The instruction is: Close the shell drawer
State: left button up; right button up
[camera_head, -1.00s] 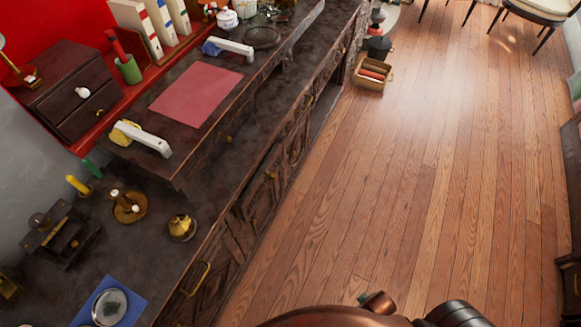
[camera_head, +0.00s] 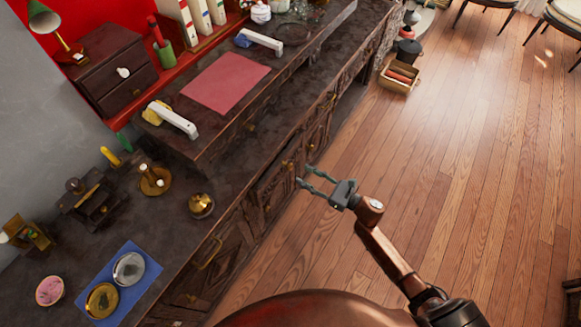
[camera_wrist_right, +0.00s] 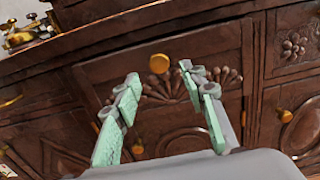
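The shell drawer (camera_wrist_right: 212,48) is a dark carved wooden front in the right wrist view, with a round brass knob (camera_wrist_right: 158,63) and shell carvings. In the head view it is in the cabinet front, left of my right gripper (camera_head: 304,176). I cannot tell how far it stands out. My right gripper is open and empty, its two green fingers spread and pointing at the drawer. In the right wrist view the fingertips (camera_wrist_right: 158,72) frame the knob on either side. Whether they touch the front is unclear. My left gripper is not in view.
The long dark cabinet (camera_head: 230,190) carries a red mat (camera_head: 226,82), a small chest (camera_head: 108,68), a brass bell (camera_head: 201,205) and plates on a blue cloth (camera_head: 140,290). A box (camera_head: 399,75) sits on the floor by its far end.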

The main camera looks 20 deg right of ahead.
aim_at(290, 167)
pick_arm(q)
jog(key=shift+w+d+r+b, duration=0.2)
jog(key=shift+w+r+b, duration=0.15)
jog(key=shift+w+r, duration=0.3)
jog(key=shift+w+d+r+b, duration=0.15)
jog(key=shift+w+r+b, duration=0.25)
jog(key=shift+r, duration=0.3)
pick_arm(e)
jog(key=shift+x, duration=3.7)
jog(key=shift+c, duration=0.6)
grip_shut()
